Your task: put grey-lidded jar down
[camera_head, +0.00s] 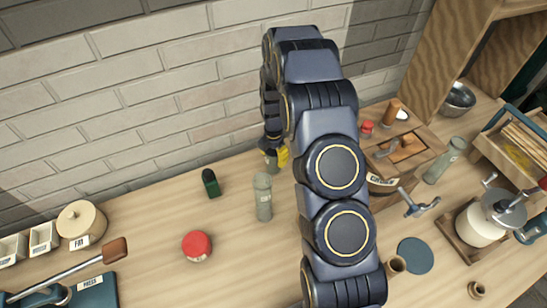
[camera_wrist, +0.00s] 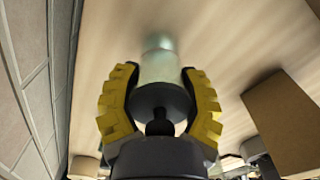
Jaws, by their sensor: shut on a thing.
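My gripper (camera_wrist: 160,98) has yellow ribbed fingers and is shut on a jar (camera_wrist: 158,68). The jar has a pale greenish, glassy body and a dark grey lid-like end (camera_wrist: 160,97) between the fingers. In the wrist view the body extends away from my gripper over pale wood. In the head view my gripper (camera_head: 277,156) is near the back wall, partly hidden by my arm. Only a small part of the held jar shows there, and I cannot tell whether it touches the counter.
A grey-green bottle (camera_head: 263,198) stands just in front of my gripper. A dark green bottle (camera_head: 211,183) and red-lidded jar (camera_head: 197,245) are to the left. A wooden box (camera_head: 407,150) stands right of my arm. Bare counter (camera_head: 150,225) lies at left centre.

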